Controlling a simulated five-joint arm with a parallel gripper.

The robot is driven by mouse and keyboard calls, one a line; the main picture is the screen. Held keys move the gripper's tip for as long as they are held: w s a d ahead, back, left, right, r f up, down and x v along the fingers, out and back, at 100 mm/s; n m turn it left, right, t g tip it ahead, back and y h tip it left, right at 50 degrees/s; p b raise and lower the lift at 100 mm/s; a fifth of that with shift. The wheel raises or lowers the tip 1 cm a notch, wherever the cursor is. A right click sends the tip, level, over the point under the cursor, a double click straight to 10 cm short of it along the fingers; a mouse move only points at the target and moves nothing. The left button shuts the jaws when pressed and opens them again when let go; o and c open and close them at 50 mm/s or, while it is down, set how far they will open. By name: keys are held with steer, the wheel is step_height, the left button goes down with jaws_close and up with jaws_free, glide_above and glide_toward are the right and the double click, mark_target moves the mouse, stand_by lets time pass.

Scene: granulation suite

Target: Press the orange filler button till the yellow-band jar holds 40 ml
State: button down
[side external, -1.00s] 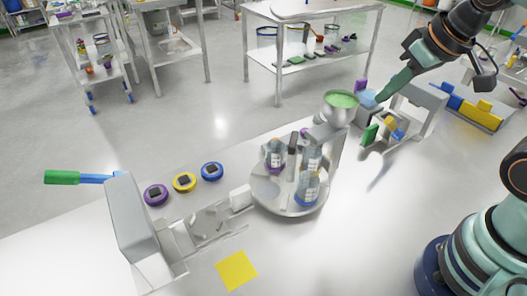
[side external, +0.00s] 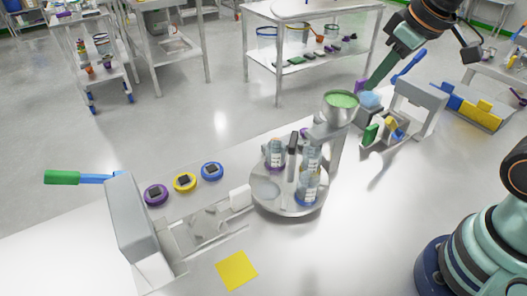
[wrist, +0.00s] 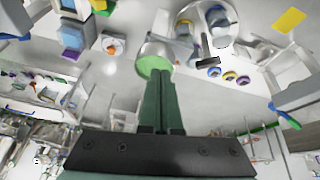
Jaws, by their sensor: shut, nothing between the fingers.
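The filler's hopper (side external: 341,101) holds green material and stands behind a round turntable (side external: 268,203). An orange spot (wrist: 112,45) on a pale part shows beside the hopper (wrist: 154,58) in the wrist view; it may be the filler button. Jars stand on the turntable, a front one (side external: 307,188), a right rear one (side external: 312,157) and a left one (side external: 275,156).
Purple (side external: 156,195), yellow (side external: 185,182) and blue (side external: 212,171) ringed discs with dark tops lie left of the turntable. A grey press-like stand (side external: 134,225) is at the left, and a grey frame (side external: 421,96) at the right. A yellow square (side external: 237,270) lies in front.

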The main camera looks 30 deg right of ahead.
steer(key=w+n, duration=0.1)
steer(key=w+a+n, duration=0.1)
steer(key=w, duration=0.1)
steer(key=w+r+n+g, duration=0.1)
steer(key=w, duration=0.1)
steer(key=shift+a+n, duration=0.15)
steer(key=shift+n, duration=0.15)
steer(key=w+a+f+n+g, duration=0.2)
steer(key=w+a+f+n, duration=0.1)
steer(key=w+n, duration=0.3)
steer(key=w+a+f+n+g, duration=0.1)
steer(key=w+a+f+n, duration=0.2)
steer(key=w+f+n, duration=0.3)
steer(key=w, duration=0.3)
steer(key=shift+a+g, duration=0.25)
steer(key=shift+g, duration=0.15)
steer(key=shift+f, duration=0.25)
step_height(320, 180, down, 14)
steer(key=shift+r, duration=0.1)
